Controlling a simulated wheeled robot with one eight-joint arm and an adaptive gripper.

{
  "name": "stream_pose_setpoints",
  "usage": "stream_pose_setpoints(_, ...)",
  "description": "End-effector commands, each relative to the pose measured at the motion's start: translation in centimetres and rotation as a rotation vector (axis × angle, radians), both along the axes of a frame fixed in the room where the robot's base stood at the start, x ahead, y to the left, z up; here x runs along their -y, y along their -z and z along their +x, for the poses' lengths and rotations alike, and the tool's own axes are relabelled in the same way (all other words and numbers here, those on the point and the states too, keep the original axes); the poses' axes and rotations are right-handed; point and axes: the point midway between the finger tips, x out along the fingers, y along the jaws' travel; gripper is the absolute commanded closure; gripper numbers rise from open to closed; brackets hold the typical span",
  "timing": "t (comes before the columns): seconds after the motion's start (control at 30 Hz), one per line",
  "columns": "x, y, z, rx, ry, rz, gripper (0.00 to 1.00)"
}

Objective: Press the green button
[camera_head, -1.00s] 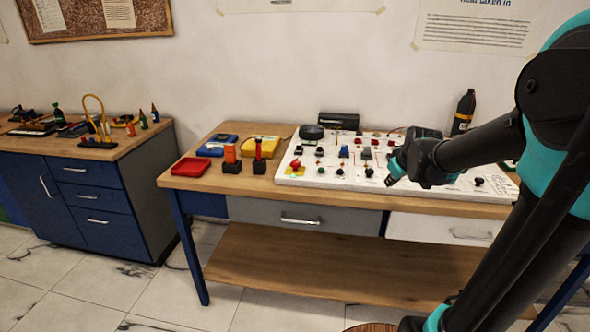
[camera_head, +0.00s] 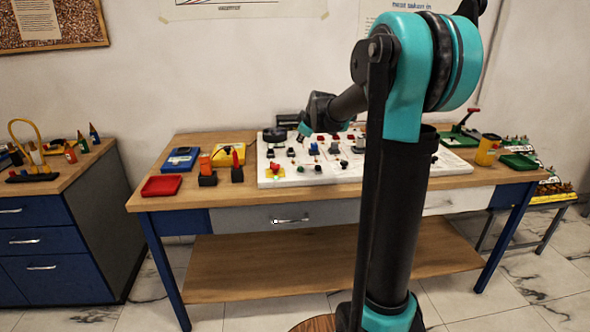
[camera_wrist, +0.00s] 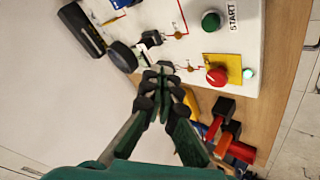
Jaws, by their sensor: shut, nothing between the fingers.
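The green button (camera_wrist: 211,20) is a round green knob on the white panel (camera_wrist: 245,40), beside the printed word START in the wrist view. My gripper (camera_wrist: 162,68) is shut and empty. In the wrist view its fingertips show below and left of the green button, near the panel's edge, and do not cover the button. In the head view my gripper (camera_head: 303,130) is over the back left part of the panel (camera_head: 268,177). The green button is too small to pick out surely in the head view.
A red mushroom button (camera_wrist: 217,76) on a yellow plate sits near the green one. A black round part (camera_wrist: 122,57) is close to my fingers. A red tray (camera_head: 161,186), blue box (camera_head: 181,160) and yellow box (camera_head: 229,154) stand left of the panel.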

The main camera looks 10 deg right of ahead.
Motion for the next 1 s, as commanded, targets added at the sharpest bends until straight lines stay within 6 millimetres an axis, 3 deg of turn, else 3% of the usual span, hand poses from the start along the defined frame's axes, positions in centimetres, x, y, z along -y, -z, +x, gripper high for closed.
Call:
stream_pose_setpoints(0.37,0.0,1.0,0.0,-0.001,0.001,0.000,1.00)
stream_pose_setpoints(0.8,0.0,6.6,0.0,-0.001,0.001,0.000,1.00)
stream_pose_setpoints(1.0,0.0,8.2,0.0,-0.001,0.001,0.000,1.00)
